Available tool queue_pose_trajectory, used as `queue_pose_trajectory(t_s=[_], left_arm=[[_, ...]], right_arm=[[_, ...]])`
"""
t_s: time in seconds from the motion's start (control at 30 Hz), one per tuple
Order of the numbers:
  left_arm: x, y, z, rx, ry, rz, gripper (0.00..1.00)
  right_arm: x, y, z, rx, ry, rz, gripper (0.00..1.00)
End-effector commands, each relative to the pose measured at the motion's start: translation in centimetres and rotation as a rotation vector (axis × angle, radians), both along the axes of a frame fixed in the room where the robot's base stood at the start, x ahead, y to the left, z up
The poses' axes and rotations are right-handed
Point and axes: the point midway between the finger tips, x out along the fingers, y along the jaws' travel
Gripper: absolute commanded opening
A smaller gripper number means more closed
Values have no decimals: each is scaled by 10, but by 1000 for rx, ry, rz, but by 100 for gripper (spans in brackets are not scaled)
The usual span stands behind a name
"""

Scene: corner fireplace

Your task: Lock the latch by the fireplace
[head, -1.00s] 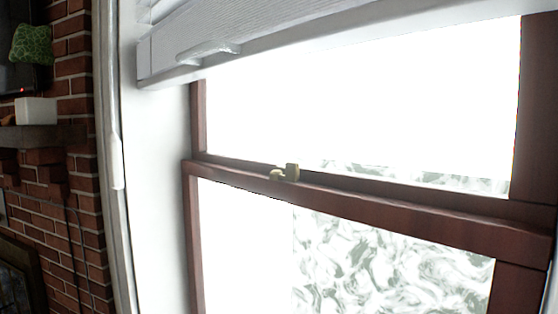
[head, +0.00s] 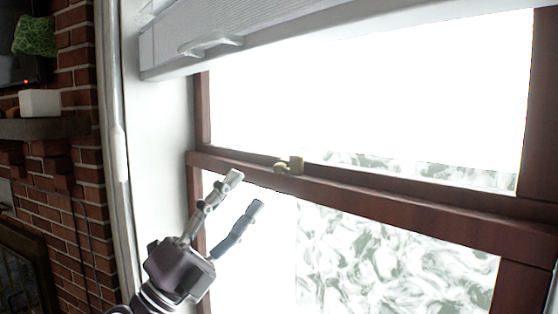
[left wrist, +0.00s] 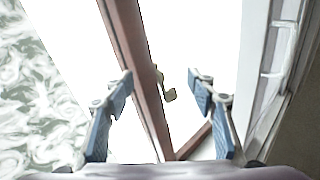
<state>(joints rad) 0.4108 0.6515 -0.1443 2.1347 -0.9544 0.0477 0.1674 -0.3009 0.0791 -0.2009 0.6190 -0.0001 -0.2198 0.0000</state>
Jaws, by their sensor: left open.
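The latch (head: 289,165) is a small brass-coloured piece on the middle rail (head: 380,199) of a brown wooden window. My left gripper (head: 246,192) is open and empty in the head view, below and to the left of the latch, in front of the lower pane. In the left wrist view the latch (left wrist: 167,87) shows beyond and between the two open fingers (left wrist: 163,86), on the edge of the rail. The fingers do not touch it. My right gripper is not in view.
A white blind (head: 300,35) hangs across the top of the window. A white window frame (head: 160,140) borders it on the left. Farther left are a brick wall (head: 80,190) and a mantel (head: 45,128) with a white box (head: 40,103).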

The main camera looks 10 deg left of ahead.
Motion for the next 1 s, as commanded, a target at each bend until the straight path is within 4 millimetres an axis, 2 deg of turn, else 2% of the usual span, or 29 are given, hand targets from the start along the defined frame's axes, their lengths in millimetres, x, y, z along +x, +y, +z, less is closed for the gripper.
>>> queue_pose_trajectory(t_s=[0.03,0.1,0.23,0.37,0.5,0.63,0.73,0.87,1.0], left_arm=[[-18,-17,26,133,-99,-9,52],[-39,-38,45,318,-209,-11,52],[-64,-63,58,668,-362,38,52],[-70,-60,60,987,-439,146,52],[-65,-38,63,1227,-444,278,52],[-61,-19,66,1342,-427,360,52],[-58,-14,68,1373,-417,383,52],[-48,-23,70,1376,-415,382,52],[-32,-40,72,1375,-417,380,52]], right_arm=[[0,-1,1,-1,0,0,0],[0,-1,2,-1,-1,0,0],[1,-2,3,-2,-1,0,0],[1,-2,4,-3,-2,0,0],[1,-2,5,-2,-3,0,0],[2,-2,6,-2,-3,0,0],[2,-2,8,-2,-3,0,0],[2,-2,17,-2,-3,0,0],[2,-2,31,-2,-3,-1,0]])
